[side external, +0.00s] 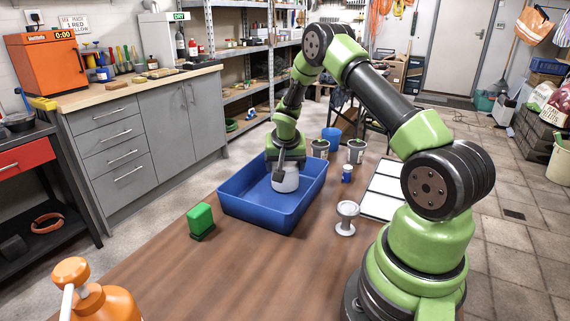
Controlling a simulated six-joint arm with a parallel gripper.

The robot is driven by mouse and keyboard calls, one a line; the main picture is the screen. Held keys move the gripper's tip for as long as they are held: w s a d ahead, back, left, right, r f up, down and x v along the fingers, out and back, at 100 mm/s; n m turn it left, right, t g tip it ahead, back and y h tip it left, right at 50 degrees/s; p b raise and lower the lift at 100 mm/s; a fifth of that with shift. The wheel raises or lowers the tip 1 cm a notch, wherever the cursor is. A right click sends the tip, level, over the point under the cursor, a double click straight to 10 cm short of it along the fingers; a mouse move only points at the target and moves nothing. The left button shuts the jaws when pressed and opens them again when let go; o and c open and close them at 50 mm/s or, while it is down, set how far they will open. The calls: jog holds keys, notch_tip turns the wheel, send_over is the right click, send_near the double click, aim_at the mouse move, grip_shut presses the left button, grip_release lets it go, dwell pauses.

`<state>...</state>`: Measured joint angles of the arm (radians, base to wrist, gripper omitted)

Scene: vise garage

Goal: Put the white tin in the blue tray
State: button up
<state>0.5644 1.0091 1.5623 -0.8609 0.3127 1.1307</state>
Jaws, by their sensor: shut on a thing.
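The white tin (285,183) is held in my gripper (286,170), which is shut on it. My gripper points downward over the blue tray (262,217). The tin is inside the outline of the tray, below the level of its far rim as seen here. I cannot tell whether the tin's base touches the tray floor. The gripper hides the tin's top.
A green block-like object (200,219) stands left of the tray. A white goblet-shaped object (346,216), a small blue bottle (347,173), grey cups (356,151) and a blue cup (331,138) stand to the right and behind. An orange sprayer (95,298) is at front left.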

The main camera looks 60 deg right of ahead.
jog(key=shift+f, duration=0.15)
jog(key=o, duration=1.1)
jog(key=shift+f, duration=0.1)
jog(key=s+a+r+n+t+y, duration=0.1)
jog(key=s+a+r, duration=0.2)
jog(key=a+r, duration=0.6)
jog(key=s+a+r+n+t, duration=0.1)
jog(key=s+a+r, duration=0.35)
jog(key=r, duration=0.85)
jog(key=s+a+r+n+t+y, duration=0.1)
jog(key=s+a+n, duration=0.1)
jog(key=s+a, duration=0.2)
jog(key=s+a+r+n+t+y, duration=0.1)
jog(key=s+a+n+y, duration=0.1)
jog(key=s+a, duration=0.2)
jog(key=s+a+r+n+y, duration=0.1)
jog(key=s+a+n+y, duration=0.1)
jog(key=s+a, duration=0.2)
jog(key=shift+a+r+t, duration=0.2)
jog(key=shift+a, duration=0.45)
jog(key=shift+a+r+t, duration=0.2)
jog(key=shift+a, duration=0.4)
